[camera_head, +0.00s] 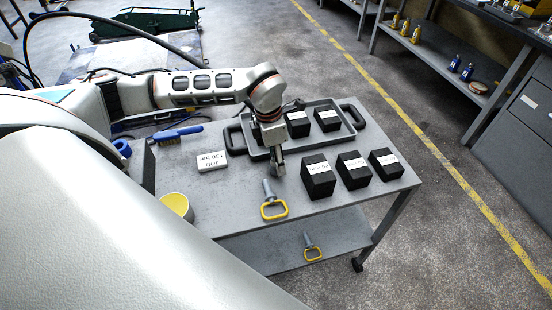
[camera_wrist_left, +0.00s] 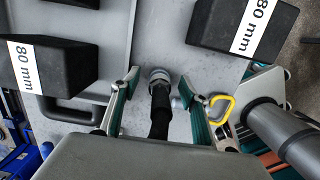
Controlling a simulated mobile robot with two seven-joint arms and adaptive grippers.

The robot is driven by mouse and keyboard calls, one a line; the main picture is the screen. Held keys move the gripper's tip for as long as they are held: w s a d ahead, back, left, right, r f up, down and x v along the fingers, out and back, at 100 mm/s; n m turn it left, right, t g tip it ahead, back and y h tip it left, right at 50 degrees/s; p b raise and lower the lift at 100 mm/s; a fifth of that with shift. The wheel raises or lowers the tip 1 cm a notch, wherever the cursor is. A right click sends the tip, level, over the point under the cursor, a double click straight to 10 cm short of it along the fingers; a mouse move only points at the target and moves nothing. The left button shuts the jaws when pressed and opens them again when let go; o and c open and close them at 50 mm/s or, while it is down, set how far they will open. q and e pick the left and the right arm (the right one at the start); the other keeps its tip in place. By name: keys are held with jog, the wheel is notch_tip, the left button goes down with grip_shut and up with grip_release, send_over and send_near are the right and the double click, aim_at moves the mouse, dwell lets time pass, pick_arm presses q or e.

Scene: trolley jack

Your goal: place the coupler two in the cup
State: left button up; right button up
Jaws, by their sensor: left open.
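My left gripper (camera_head: 278,170) hangs low over the trolley top, and its fingers stand apart in the left wrist view (camera_wrist_left: 157,82). Between them is a silver round fitting with a black stem (camera_wrist_left: 159,76), which looks like a coupler. I cannot tell if it is coupler two. A gap shows on both sides of it, so it is not gripped. In the head view the gripper hides it. A cup with a yellow inside (camera_head: 177,205) stands at the near left edge of the trolley, partly cut off by my white body. My right gripper is not in view.
Black boxes (camera_head: 318,178) stand right of the gripper, and others stand in the grey tray (camera_head: 257,155) behind it. A yellow-handled pin (camera_head: 272,208) lies in front, also beside the right-hand finger (camera_wrist_left: 221,106). A white label block (camera_head: 212,161) and blue brush (camera_head: 178,134) lie left.

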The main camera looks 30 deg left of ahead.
pick_arm(q)
jog(key=shift+d+f, duration=0.1)
jog(key=shift+f, duration=0.65)
grip_shut()
jog(key=shift+r, duration=0.1)
